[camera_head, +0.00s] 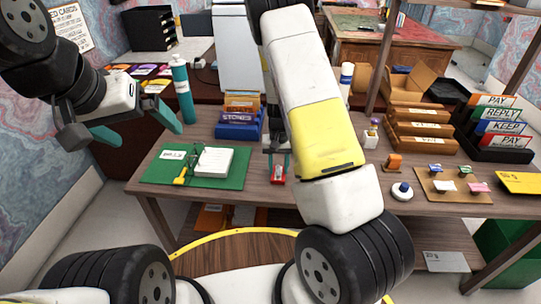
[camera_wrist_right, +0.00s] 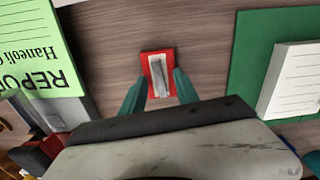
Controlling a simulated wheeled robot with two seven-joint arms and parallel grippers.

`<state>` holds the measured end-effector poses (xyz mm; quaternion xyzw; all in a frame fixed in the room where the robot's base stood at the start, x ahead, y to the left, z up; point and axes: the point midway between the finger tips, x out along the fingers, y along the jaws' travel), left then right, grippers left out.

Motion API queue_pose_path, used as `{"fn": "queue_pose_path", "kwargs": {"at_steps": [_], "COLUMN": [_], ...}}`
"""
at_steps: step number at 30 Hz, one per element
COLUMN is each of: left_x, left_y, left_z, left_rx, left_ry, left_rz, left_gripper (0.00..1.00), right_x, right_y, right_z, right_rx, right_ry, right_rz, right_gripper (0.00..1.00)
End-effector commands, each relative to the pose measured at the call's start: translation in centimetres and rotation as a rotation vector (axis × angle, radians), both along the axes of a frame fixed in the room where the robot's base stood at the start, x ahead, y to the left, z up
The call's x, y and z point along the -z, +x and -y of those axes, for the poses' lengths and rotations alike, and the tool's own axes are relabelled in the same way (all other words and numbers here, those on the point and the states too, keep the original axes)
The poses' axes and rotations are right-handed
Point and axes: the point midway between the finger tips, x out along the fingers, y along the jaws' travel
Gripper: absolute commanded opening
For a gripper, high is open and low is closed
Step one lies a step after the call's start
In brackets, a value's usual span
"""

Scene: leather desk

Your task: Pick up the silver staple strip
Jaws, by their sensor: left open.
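The silver staple strip (camera_wrist_right: 160,76) lies in a small red tray (camera_wrist_right: 146,67) on the desk. The red tray also shows in the head view (camera_head: 278,182), where the strip is small and hard to make out. My right gripper (camera_head: 277,152) is over the tray, pointing down. In the right wrist view the right gripper (camera_wrist_right: 160,82) is open, with one teal finger at each side of the tray's near part and the strip between them. I cannot tell whether the fingers touch the tray. My left gripper (camera_head: 138,125) is open and empty, raised at the left.
A green mat (camera_head: 235,181) with a white pad (camera_head: 214,161) lies left of the red tray. A blue box (camera_head: 237,130) stands behind. A stamp (camera_head: 394,161) and a brown board (camera_head: 430,188) are at the right. A green report sheet (camera_wrist_right: 35,50) is close by.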

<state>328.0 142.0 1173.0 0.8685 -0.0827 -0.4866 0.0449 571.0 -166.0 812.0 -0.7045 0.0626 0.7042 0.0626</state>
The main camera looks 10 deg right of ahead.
Motion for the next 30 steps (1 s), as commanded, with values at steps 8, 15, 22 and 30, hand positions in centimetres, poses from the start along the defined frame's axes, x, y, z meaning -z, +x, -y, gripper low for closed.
{"fn": "queue_pose_path", "kwargs": {"at_steps": [8, 15, 22, 30], "left_x": [0.0, 0.0, 0.0, 0.0], "left_y": [0.0, 0.0, 0.0, 0.0], "left_z": [0.0, 0.0, 0.0, 0.0], "left_rx": [0.000, 0.000, 0.000, 0.000], "left_ry": [0.000, 0.000, 0.000, 0.000], "left_rz": [0.000, 0.000, 0.000, 0.000], "left_gripper": [1.00, 1.00, 1.00, 1.00], "right_x": [0.0, 0.0, -0.3, -2.9], "right_y": [0.0, 0.0, 0.0, 0.1], "right_z": [0.0, 0.0, 0.0, 0.0], "right_rx": [0.000, 0.000, -0.001, -0.001], "right_ry": [0.000, 0.000, 0.000, 0.000], "right_rz": [0.000, 0.000, 0.000, 0.003], "right_gripper": [0.04, 0.00, 0.00, 0.00]}}
